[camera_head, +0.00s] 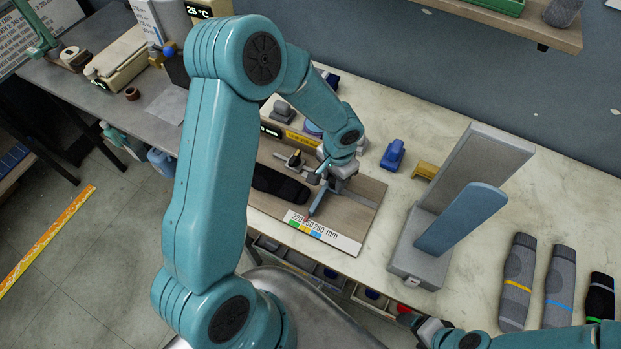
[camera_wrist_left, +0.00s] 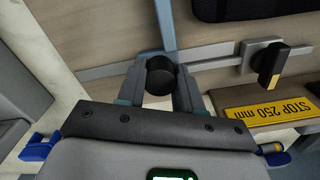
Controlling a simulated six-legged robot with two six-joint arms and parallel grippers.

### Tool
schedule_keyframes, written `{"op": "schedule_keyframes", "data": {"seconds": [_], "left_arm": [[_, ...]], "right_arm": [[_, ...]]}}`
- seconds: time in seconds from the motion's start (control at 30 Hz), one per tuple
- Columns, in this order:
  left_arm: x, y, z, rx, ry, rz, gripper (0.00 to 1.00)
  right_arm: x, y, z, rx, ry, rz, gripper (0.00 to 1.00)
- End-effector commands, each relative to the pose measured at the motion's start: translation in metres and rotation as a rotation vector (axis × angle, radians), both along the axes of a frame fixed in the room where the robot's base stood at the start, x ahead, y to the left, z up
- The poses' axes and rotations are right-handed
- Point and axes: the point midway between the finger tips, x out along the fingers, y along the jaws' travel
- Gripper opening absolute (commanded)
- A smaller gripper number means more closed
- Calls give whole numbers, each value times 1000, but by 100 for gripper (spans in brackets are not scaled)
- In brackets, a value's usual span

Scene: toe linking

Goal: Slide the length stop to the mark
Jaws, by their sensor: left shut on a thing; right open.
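The length stop is a blue-grey bar (camera_head: 318,199) across the wooden board (camera_head: 356,207); its bar (camera_wrist_left: 165,25) also shows in the left wrist view. My left gripper (camera_wrist_left: 160,82) is shut on the stop's round black knob (camera_wrist_left: 161,70); in the head view this gripper (camera_head: 328,174) is over the board. A white scale strip (camera_head: 326,236) on the board's front edge has coloured marks and millimetre numbers. The stop's front end is near the coloured marks; exact alignment is too small to tell. A yellow sign (camera_wrist_left: 272,107) reads STOP 250 mm. My right gripper (camera_head: 424,326) is open and empty at the bottom.
A dark sock (camera_head: 280,185) lies on the board left of the stop. A black and yellow lever (camera_wrist_left: 268,64) sits on the rail. A grey stand with upright plates (camera_head: 480,165) is right of the board. Several socks (camera_head: 517,282) lie further right. A blue object (camera_head: 393,154) stands behind.

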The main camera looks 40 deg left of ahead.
Motion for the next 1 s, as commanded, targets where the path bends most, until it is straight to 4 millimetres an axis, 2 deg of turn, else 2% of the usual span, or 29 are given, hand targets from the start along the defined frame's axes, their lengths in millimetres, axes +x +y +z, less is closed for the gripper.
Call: {"op": "schedule_keyframes", "data": {"seconds": [1.0], "left_arm": [[9,-30,0,-1,-7,-2,0]], "right_arm": [[0,0,-12,0,0,0,78]]}}
